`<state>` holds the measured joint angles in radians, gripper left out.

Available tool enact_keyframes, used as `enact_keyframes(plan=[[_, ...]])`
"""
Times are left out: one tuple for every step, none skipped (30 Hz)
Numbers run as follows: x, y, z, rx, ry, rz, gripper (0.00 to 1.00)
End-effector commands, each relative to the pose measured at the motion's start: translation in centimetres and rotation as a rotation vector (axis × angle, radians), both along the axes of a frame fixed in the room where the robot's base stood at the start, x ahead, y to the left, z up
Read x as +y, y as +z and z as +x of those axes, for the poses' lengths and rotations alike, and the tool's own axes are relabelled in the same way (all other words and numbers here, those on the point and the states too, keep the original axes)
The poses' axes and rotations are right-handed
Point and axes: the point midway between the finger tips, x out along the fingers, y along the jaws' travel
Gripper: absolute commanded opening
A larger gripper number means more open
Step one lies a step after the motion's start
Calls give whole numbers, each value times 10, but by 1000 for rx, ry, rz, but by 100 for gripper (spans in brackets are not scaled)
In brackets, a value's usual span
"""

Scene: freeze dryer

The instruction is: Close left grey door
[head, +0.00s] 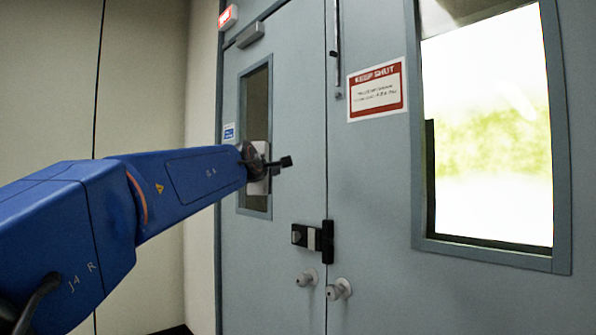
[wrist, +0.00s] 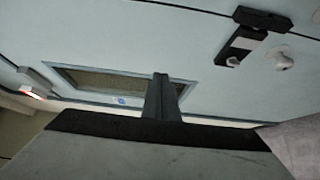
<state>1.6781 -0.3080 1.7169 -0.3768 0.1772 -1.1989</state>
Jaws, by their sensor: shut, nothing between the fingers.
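The left grey door (head: 285,115) stands beside the right grey door (head: 380,190). Only a thin dark seam shows between them, and the two look nearly in line. The left door has a narrow window (head: 256,90), a black latch (head: 312,238) at the seam and a round knob (head: 307,277). My gripper (head: 287,161) is in front of the left door, just right of its window and above the latch. In the wrist view its fingers (wrist: 160,90) are together and empty, over the window's edge. I cannot tell whether they touch the door.
The right door has a large bright window (head: 490,130), a red and white sign (head: 377,91) and a second knob (head: 338,289). A door closer (head: 250,35) is at the left door's top. A beige wall (head: 145,80) stands to the left.

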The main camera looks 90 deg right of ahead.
Motion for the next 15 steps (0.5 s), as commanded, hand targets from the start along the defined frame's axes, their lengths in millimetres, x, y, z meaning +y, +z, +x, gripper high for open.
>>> enact_keyframes(plan=[[2,0,-3,-2,-2,-1,0],[3,1,-5,-2,-2,-2,0],[3,1,-7,-2,-2,-2,0],[4,1,-8,0,-3,-3,0],[5,1,-9,-1,-3,-2,0],[6,0,-11,-1,-2,-1,0],[6,0,-12,-2,-2,-1,0],[7,0,-13,-1,-2,0,0],[8,0,-15,-1,-2,0,0],[8,0,-16,-1,-2,0,0],[9,0,-17,-2,-2,0,0],[10,0,-19,-2,-3,0,0],[10,0,-20,-1,-2,0,0],[11,0,-21,-1,-2,0,0],[12,1,-23,-1,-2,-1,0]])
